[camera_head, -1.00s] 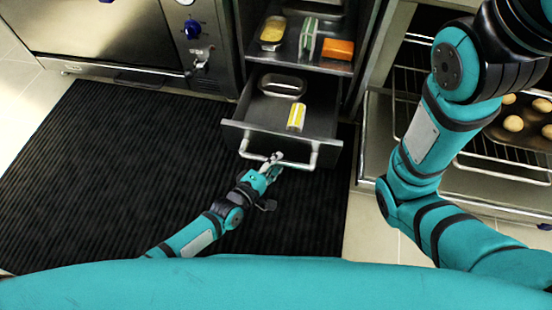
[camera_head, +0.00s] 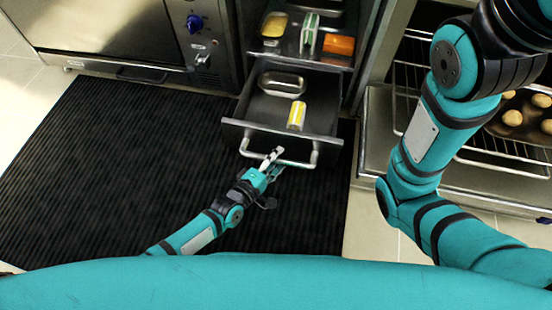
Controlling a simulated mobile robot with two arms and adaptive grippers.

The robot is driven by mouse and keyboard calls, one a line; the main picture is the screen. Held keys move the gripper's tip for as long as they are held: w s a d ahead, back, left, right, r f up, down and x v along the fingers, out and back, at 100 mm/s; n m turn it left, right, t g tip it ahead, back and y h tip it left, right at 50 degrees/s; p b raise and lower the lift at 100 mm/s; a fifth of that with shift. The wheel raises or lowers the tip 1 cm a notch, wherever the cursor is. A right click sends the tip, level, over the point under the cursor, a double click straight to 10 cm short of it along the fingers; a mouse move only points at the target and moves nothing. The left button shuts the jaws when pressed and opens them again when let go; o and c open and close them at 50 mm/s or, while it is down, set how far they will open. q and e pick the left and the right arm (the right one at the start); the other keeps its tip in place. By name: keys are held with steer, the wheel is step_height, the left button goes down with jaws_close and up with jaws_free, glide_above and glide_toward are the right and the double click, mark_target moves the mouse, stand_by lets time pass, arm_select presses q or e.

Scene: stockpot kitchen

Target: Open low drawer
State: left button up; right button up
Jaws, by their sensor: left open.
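The low drawer (camera_head: 240,133) is pulled out from the cabinet, with its inside in view. It holds a metal tin (camera_head: 282,83) at the back and a yellow-and-white packet (camera_head: 296,115) at the middle right. Its pale bar handle (camera_head: 299,161) runs along the front. My left gripper (camera_head: 273,161) is open at the middle of the handle; whether it touches the bar I cannot tell. My right arm comes in at the right, and its gripper is out of view.
Above the drawer, an upper shelf holds a yellow-filled tin (camera_head: 274,25), a green-and-white packet (camera_head: 309,34) and an orange box (camera_head: 339,44). An open oven with a tray of round buns (camera_head: 513,118) stands at right. A black ribbed mat (camera_head: 120,160) covers the floor.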

arm_select(q)
steer(key=v, duration=1.2)
stand_by(0.4)
